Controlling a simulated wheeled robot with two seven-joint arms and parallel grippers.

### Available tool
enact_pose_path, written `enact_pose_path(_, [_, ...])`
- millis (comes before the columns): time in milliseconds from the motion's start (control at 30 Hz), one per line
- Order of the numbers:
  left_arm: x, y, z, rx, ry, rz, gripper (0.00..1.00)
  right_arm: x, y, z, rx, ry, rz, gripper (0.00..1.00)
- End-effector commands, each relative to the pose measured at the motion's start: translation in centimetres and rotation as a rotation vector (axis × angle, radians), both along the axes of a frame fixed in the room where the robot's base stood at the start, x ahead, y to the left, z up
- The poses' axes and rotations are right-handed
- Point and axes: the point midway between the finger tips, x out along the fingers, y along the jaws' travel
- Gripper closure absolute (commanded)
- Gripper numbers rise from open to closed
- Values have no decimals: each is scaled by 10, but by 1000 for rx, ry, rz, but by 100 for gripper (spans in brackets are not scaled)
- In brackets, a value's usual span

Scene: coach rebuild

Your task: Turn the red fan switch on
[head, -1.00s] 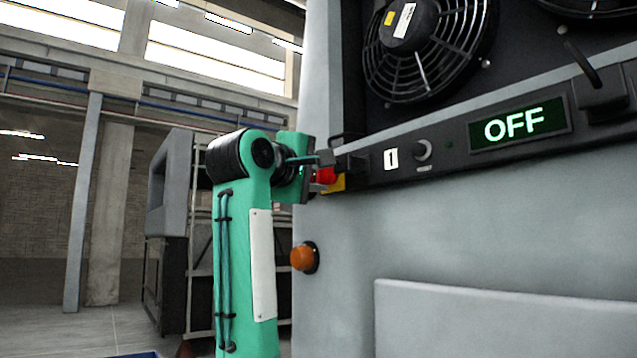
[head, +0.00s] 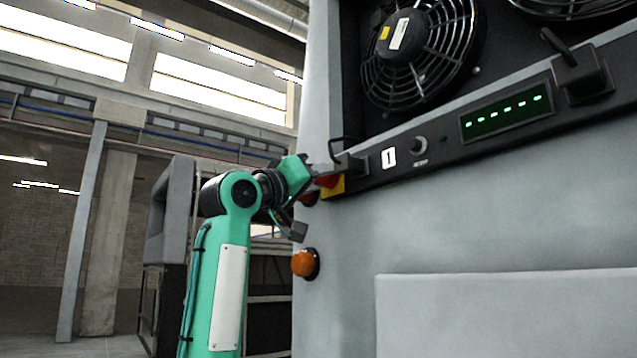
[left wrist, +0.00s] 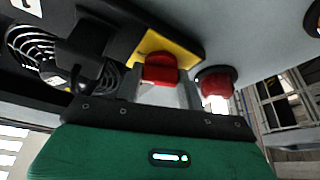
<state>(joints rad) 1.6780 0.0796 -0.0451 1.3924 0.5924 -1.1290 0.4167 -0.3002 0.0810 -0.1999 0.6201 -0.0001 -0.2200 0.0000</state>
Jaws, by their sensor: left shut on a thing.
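The red fan switch (head: 326,181) sits on a yellow plate (head: 335,188) at the left end of the black control strip. My left gripper (head: 319,173) is at the switch, with its wrist tilted. In the left wrist view the red switch knob (left wrist: 160,70) stands in front of the yellow plate (left wrist: 184,48), between the grey fingers (left wrist: 163,92), which are shut on it. The green display (head: 507,117) on the strip shows a row of dashes. My right gripper is in neither view.
A second red button (left wrist: 216,82) is close beside the fingers in the left wrist view. An orange dome (head: 305,263) sticks out of the grey cabinet below. A small knob (head: 419,145), a black lever (head: 580,72) and a fan (head: 418,55) are to the right.

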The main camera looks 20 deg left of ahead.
Motion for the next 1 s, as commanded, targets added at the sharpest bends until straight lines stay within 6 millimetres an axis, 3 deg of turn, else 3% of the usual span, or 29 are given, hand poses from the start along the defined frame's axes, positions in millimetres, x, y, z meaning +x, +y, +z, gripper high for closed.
enact_pose_path(433, [3, 1, -2, 254, -189, 0, 85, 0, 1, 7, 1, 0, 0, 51])
enact_pose_path(1000, [3, 1, -3, 331, -249, -2, 85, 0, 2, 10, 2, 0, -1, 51])
